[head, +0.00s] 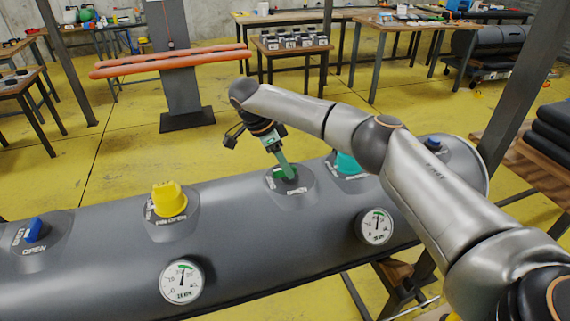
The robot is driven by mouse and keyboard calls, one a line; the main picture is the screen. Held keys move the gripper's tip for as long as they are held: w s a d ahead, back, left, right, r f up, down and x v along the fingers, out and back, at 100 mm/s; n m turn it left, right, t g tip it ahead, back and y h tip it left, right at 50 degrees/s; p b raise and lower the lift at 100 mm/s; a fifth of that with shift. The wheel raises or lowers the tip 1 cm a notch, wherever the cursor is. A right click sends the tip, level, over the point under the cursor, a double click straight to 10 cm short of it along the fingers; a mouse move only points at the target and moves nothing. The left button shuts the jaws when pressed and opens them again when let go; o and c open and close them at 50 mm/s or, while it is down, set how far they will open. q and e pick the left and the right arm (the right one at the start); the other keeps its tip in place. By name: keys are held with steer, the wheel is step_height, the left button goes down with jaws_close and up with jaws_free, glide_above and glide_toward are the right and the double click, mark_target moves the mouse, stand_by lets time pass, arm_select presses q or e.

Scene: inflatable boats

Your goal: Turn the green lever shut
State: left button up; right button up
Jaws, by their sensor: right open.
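The green lever (285,170) sits on a labelled pad on top of a long grey inflatable tube (110,250), near the middle of the head view. My right gripper (275,146) reaches in from the right and points down at the lever from above. Its fingers are open, at or just above the top of the lever. I cannot tell whether they touch it or stand around it. The labels beside the lever are partly readable, one of them seeming to say OPEN. My left gripper is not in view.
A yellow valve cap (168,199) and a blue lever (35,229) sit left on the tube. A teal cap (347,163) is partly behind my right arm. Two round gauges (182,281) are on the tube's near side. Tables and orange tubes (170,62) stand behind, across open yellow floor.

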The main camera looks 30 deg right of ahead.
steer(key=v, duration=1.2)
steer(key=shift+b, duration=0.4)
steer(key=shift+s, duration=0.1)
